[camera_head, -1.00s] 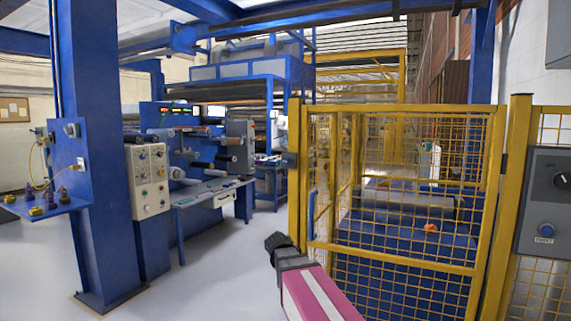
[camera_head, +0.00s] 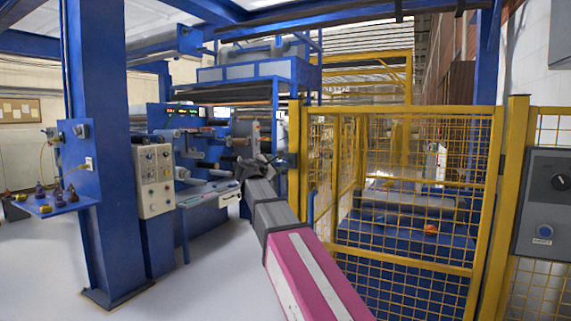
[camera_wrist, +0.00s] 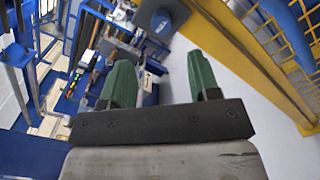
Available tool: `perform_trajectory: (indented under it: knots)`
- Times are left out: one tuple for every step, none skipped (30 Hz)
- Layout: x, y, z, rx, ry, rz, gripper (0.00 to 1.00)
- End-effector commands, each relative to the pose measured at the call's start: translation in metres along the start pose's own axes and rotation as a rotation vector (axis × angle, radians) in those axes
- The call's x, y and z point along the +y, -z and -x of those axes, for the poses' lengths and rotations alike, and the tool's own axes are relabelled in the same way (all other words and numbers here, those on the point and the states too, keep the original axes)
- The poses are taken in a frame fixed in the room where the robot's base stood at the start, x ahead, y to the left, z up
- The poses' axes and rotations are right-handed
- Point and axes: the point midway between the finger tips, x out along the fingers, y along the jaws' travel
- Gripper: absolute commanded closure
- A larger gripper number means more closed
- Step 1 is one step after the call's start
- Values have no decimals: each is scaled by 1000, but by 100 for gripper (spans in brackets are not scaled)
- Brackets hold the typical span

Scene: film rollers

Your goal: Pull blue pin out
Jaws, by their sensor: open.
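My gripper (camera_head: 248,170) is in front of the machine, just left of the yellow gate post, at the end of my raised pink and grey arm. In the wrist view my gripper (camera_wrist: 162,75) has two green fingers apart with nothing between them. Beyond the fingertips, at the top of the wrist view, a dark grey block on the yellow post bears a round blue part (camera_wrist: 160,20), which may be the blue pin. A gap separates it from the fingers. In the head view the blue part cannot be made out near the post.
The yellow mesh gate (camera_head: 415,110) stands to the right, with a blue handle (camera_head: 311,205). The handle also shows at the wrist view's upper right (camera_wrist: 286,15). A blue column (camera_head: 95,150) and a control box (camera_head: 155,180) stand left. Floor between is clear.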

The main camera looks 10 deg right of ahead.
Motion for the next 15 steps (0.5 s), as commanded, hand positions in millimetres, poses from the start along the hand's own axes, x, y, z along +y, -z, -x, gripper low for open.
perform_trajectory:
  knots:
    - [1,0,-8,-1,2,-1,44]
    - [0,0,-13,-1,3,-1,44]
    - [1,0,-20,0,3,-2,44]
    - [1,1,-26,0,2,-2,44]
    - [1,1,-31,0,2,-2,44]
    - [1,1,-39,0,3,-2,44]
    - [1,1,-44,0,4,-2,44]
    - [0,1,-50,0,4,-2,44]
    - [1,1,-57,0,3,-2,44]
    - [1,1,-62,1,3,-2,44]
    - [1,1,-66,1,3,-2,44]
    - [0,1,-73,0,3,-2,44]
    - [0,1,-77,0,4,-3,44]
    - [0,1,-81,0,3,-3,44]
    - [0,1,-85,1,3,-3,44]
